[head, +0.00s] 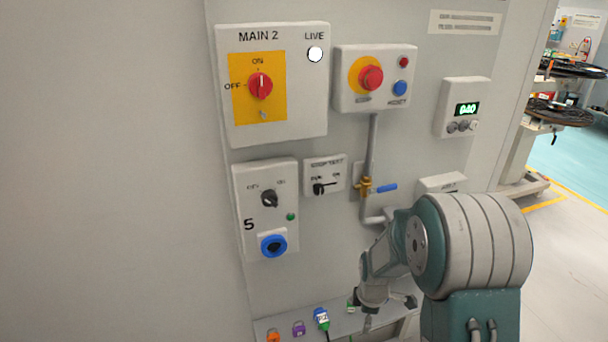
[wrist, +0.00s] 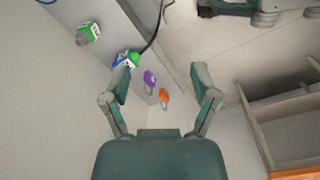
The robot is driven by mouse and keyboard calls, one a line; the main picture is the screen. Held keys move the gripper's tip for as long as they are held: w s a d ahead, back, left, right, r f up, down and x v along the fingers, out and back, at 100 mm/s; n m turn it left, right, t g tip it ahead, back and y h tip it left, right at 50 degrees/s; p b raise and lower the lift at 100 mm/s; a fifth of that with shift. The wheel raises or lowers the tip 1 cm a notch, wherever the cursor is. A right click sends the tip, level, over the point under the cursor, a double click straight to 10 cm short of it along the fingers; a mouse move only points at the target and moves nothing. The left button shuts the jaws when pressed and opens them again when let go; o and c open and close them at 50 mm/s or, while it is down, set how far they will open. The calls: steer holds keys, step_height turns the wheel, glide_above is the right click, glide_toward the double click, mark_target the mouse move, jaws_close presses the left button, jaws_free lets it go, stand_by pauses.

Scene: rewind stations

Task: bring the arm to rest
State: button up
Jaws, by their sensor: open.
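My gripper (wrist: 164,82) is open and empty in the wrist view, its two fingers spread wide. Past its fingertips lie an orange padlock (wrist: 165,97) and a purple padlock (wrist: 150,78) on a grey ledge. In the head view my gripper (head: 388,305) hangs low at the right, beside the ledge and below the wall panel. My arm is folded in front of the panel's lower right part and hides some of it.
Above are the MAIN 2 switch (head: 260,85), a red push button (head: 371,78), a valve with a blue handle (head: 386,188) and a display box (head: 463,107). Open floor (head: 570,235) shows at the right.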

steer(key=s+r+m+t, duration=0.1)
steer(key=s+r+m, duration=0.3)
steer(key=r, duration=0.5)
steer(key=s+r+m+t, duration=0.2)
steer(key=s+r+m, duration=0.1)
steer(key=r, duration=0.6)
steer(key=s+r+m+t, duration=0.2)
steer(key=s+r+m, duration=0.7)
steer(key=s, duration=0.5)
steer(key=shift+s+r, duration=0.3)
steer(key=shift+a, duration=0.1)
